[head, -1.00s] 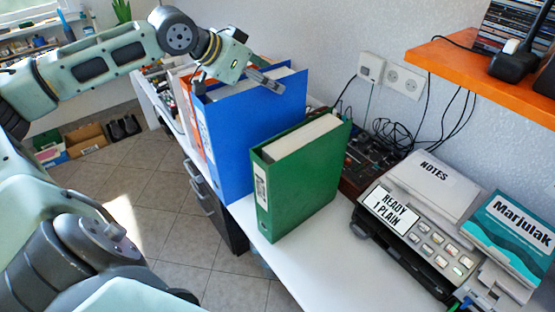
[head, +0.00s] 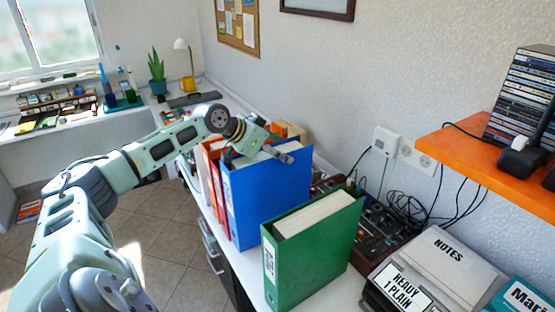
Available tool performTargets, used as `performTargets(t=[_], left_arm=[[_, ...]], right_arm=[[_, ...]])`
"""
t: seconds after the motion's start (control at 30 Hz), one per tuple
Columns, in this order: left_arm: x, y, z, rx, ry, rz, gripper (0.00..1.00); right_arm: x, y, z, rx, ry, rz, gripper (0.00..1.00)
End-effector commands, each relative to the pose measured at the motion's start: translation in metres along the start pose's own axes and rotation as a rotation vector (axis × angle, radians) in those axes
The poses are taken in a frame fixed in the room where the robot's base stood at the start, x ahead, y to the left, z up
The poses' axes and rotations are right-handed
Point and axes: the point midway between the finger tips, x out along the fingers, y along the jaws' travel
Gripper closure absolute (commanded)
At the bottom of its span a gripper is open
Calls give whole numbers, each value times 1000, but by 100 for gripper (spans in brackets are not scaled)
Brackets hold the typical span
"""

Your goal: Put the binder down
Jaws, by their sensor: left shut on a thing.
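A blue binder (head: 265,195) stands upright on the white desk (head: 243,268), among other binders. My left gripper (head: 284,152) reaches over from the left and is shut on the blue binder at its top edge. My right gripper is not in view.
Orange-red binders (head: 212,165) stand behind the blue one. A device with a label reading "HEAVY 1 PLAIN" (head: 402,288) and notes (head: 447,250) is at right. An orange shelf (head: 490,170) juts from the wall, with cables below.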

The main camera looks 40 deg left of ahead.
Motion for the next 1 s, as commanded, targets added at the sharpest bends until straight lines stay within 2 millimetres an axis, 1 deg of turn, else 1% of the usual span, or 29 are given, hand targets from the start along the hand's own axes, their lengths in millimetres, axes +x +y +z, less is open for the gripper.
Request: performTargets(t=[0.03,0.17,0.4,0.5,0.87,0.9,1.0], left_arm=[[0,-4,-3,-2,8,-1,100],[4,-7,0,0,6,0,100],[23,-7,23,-2,3,0,100],[28,-7,29,1,5,-1,100],[31,-7,32,1,6,-1,100],[32,-6,36,0,-1,1,45],[32,-6,35,0,-1,1,36]], right_arm=[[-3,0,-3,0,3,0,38],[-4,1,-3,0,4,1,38],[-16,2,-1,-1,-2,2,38],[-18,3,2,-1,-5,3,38],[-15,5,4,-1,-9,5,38],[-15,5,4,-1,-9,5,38],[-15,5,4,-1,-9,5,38]])
